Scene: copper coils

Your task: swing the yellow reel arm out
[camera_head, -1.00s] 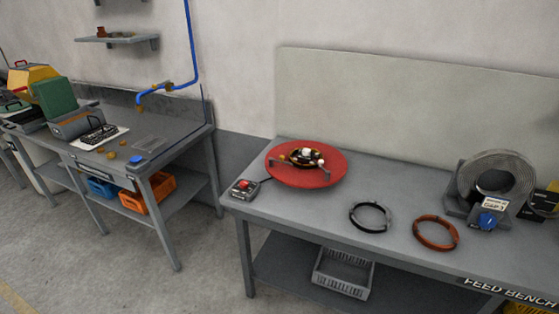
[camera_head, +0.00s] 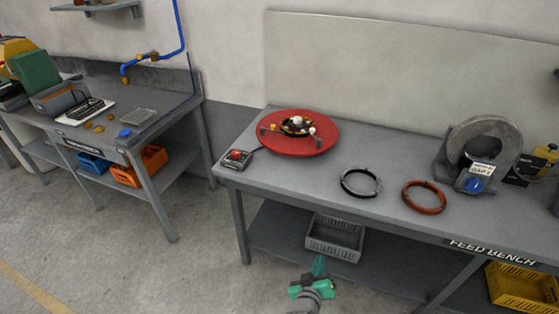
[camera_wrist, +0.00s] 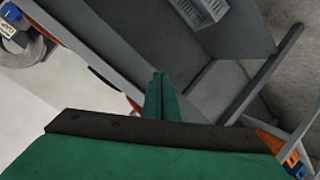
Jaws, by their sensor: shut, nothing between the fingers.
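A red round reel plate (camera_head: 322,142) lies on the left part of the feed bench, with a dark and yellow hub (camera_head: 294,125) at its middle. Thin arms with small end pieces reach out from the hub over the plate. My green gripper (camera_head: 319,263) is low in front of the bench, below the tabletop and well apart from the reel. Its fingers are together and empty, and they also show in the wrist view (camera_wrist: 158,80).
The feed bench (camera_head: 400,160) also bears a button box (camera_head: 236,157), a black ring (camera_head: 346,186), a copper coil (camera_head: 424,209) and a large grey coil (camera_head: 510,130). A grey crate (camera_head: 335,250) stands on its lower shelf. Another bench (camera_head: 150,117) stands at the left.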

